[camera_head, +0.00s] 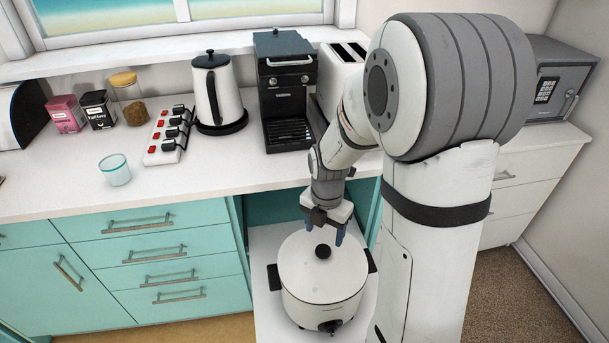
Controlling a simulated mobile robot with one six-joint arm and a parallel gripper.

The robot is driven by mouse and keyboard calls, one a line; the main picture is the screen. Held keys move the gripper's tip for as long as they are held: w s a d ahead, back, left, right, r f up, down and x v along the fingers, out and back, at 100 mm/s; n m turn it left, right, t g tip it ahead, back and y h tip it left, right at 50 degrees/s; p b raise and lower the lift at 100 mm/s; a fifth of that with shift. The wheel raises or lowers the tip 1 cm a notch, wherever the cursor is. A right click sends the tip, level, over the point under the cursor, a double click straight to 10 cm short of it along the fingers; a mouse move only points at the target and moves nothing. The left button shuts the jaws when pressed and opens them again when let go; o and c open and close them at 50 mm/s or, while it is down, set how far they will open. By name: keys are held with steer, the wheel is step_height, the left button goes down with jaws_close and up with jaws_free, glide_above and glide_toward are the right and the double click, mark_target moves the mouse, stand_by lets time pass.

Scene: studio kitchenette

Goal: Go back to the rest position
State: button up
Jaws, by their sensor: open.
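My gripper (325,233) points down just above the lid of a white slow cooker (318,290). Its blue fingertips are apart, on either side of the lid's black knob (322,251). I cannot tell whether the fingers touch the knob. The cooker has dark side handles and a front dial, and its lid is on. It stands on a white pull-out shelf (267,318) below the counter. My arm reaches down from the right and hides part of the counter and toaster.
The white counter (60,190) holds a glass (115,170), a power strip (168,137), a kettle (216,90), a coffee machine (284,88), a toaster (342,68), and tins and a jar at the left. A safe (558,84) stands right. Teal drawers (165,262) are shut.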

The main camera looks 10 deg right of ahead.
steer(key=shift+r, duration=0.1)
steer(key=s+r+m+t, duration=0.1)
steer(key=s+r+m, duration=0.6)
steer(key=m, duration=0.6)
steer(key=s+r+m+t+p, duration=0.1)
steer(key=s+r+m, duration=0.5)
steer(key=m, duration=0.8)
steer(key=shift+s+r+t+p, duration=0.3)
steer(key=shift+s+r, duration=0.1)
steer(key=shift+r, duration=0.6)
steer(key=shift+d, duration=0.1)
